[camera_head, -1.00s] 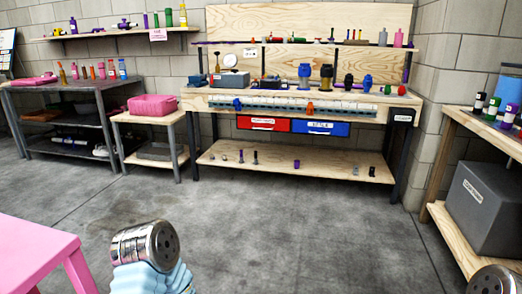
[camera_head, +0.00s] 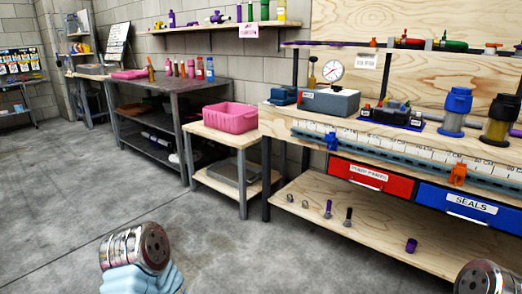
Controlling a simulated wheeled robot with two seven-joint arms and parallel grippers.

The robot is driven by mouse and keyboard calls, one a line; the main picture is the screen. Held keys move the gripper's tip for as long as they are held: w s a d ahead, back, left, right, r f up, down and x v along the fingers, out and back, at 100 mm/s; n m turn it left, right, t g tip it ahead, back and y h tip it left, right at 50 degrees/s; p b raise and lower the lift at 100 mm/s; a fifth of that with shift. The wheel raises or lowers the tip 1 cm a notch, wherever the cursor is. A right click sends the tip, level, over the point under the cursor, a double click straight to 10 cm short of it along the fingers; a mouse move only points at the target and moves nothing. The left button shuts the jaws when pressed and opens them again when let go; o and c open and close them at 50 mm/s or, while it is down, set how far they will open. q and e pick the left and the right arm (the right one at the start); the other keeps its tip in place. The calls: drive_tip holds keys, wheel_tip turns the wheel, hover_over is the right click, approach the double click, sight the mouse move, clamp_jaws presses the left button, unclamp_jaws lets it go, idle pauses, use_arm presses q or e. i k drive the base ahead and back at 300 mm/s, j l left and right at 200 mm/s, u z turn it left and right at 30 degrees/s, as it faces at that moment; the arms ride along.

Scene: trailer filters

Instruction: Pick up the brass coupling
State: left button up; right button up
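I cannot make out a brass coupling for certain. Several small fittings lie on the bench's lower shelf: two small greyish ring-like pieces (camera_head: 297,200), a purple-topped piece (camera_head: 328,208), a dark upright piece (camera_head: 348,216) and a purple cylinder (camera_head: 411,245). A brass-coloured stem with a round dark knob (camera_head: 312,72) stands on the bench top at its left end. Metal parts of my arms show at the bottom left and the bottom right corner. No gripper fingers show, and nothing is seen held.
The wooden workbench (camera_head: 285,118) has a red drawer (camera_head: 371,178) and a blue drawer (camera_head: 470,207). A pink bin (camera_head: 230,118) sits on a low side table (camera_head: 215,135). A dark metal table (camera_head: 170,90) stands farther left. The floor (camera_head: 60,190) in front is clear.

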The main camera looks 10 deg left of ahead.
sight(151, 72)
drive_tip(key=i+j+u, duration=0.2)
drive_tip(key=i+u, duration=0.75)
drive_tip(key=i+l+u, duration=0.1)
drive_tip(key=i+u, duration=0.25)
drive_tip(key=u, duration=0.15)
drive_tip(key=i, duration=0.65)
drive_tip(key=i+j, duration=0.1)
drive_tip(key=i, duration=0.55)
drive_tip(key=i+j+z, duration=0.1)
drive_tip(key=i+z, duration=0.3)
drive_tip(key=i, duration=1.1)
drive_tip(key=i+j+z, duration=0.15)
drive_tip(key=z, duration=0.8)
drive_tip(key=i+j+z, duration=0.15)
drive_tip(key=j+z, duration=0.25)
drive_tip(key=j, duration=0.4)
drive_tip(key=j+z, duration=0.45)
drive_tip(key=j, duration=0.3)
